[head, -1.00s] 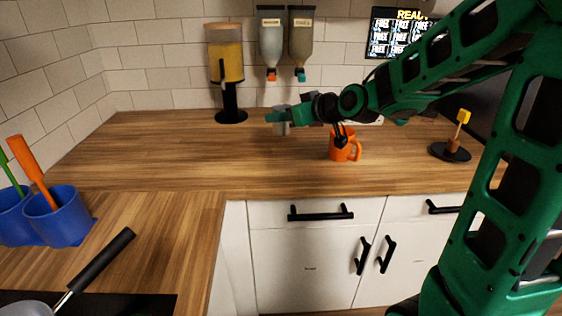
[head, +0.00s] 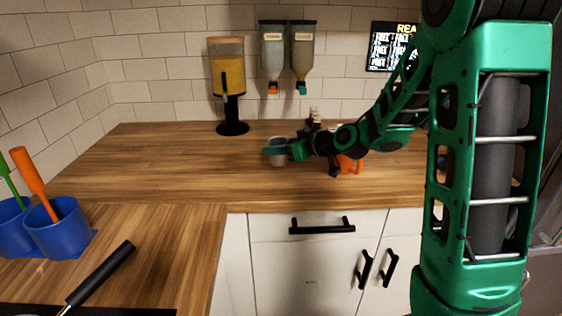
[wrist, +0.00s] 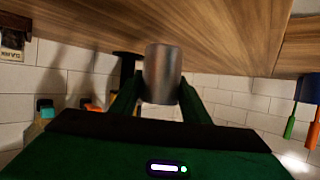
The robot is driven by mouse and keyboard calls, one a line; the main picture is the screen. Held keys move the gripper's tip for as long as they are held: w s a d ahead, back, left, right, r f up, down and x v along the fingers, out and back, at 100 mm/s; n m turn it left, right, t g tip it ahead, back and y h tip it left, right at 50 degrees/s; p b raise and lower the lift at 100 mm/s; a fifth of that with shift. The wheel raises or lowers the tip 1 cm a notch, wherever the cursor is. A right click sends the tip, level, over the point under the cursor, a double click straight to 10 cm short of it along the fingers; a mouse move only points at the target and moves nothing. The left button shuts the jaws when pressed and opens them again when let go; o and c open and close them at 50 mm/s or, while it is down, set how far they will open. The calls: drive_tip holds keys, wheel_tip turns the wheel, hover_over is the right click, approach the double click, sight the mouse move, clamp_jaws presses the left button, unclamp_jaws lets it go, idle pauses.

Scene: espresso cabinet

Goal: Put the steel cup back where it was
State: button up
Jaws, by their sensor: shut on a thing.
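The steel cup (wrist: 162,72) is a plain grey metal cylinder, held between the two fingers of my gripper (wrist: 160,98) in the wrist view. In the head view the cup (head: 279,157) shows partly behind the green fingers of my gripper (head: 276,151), above the wooden counter (head: 170,165), left of the orange mug. I cannot tell whether its base touches the counter.
An orange mug (head: 352,165) is partly hidden behind my arm. A yellow-filled dispenser (head: 229,70) stands at the back, with two wall dispensers (head: 273,50) beside it. Blue holders (head: 58,228) and a black-handled pan (head: 105,270) are at left.

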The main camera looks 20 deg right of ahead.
sight(282, 159)
drive_tip(key=shift+w+d+f, duration=0.35)
drive_tip(key=shift+d+f, duration=0.25)
drive_tip(key=shift+d, duration=0.05)
drive_tip(key=shift+f, duration=1.85)
drive_tip(key=o, duration=1.2)
drive_tip(key=shift+f, duration=0.1)
